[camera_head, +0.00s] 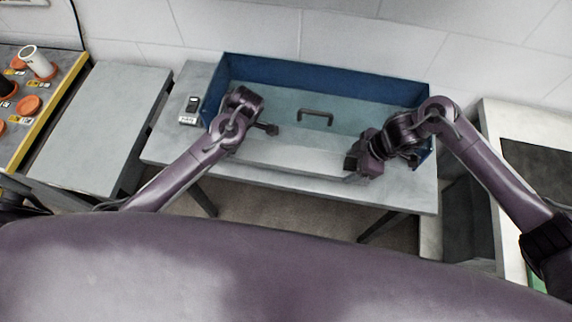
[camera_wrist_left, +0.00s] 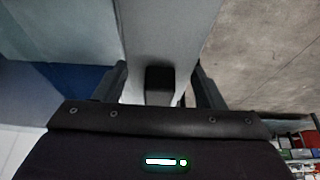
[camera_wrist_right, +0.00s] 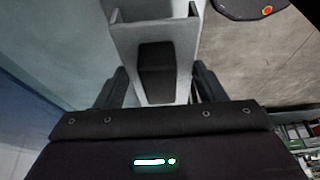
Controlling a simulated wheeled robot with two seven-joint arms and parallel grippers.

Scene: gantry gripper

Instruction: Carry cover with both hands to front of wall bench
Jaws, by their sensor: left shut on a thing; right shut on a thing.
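The cover (camera_head: 318,88) looks like a wide shallow blue box with a pale see-through-looking middle. It is at the wall bench (camera_head: 165,150) in the head view. A dark handle (camera_head: 315,116) shows inside its outline. My left gripper (camera_head: 243,106) is at the cover's left part, its fingertips hard to make out there. In the left wrist view its fingers (camera_wrist_left: 161,82) flank a dark block on a pale panel. My right gripper (camera_head: 362,160) is at the cover's right front. In the right wrist view its fingers (camera_wrist_right: 161,85) are around a similar dark block on a pale bracket.
A small dark device (camera_head: 191,104) sits on the bench left of the cover. A grey table (camera_head: 105,125) and a yellow-edged board (camera_head: 62,88) with orange parts stand at the left. A white-framed unit (camera_head: 495,125) stands right of the bench. The tiled wall is behind.

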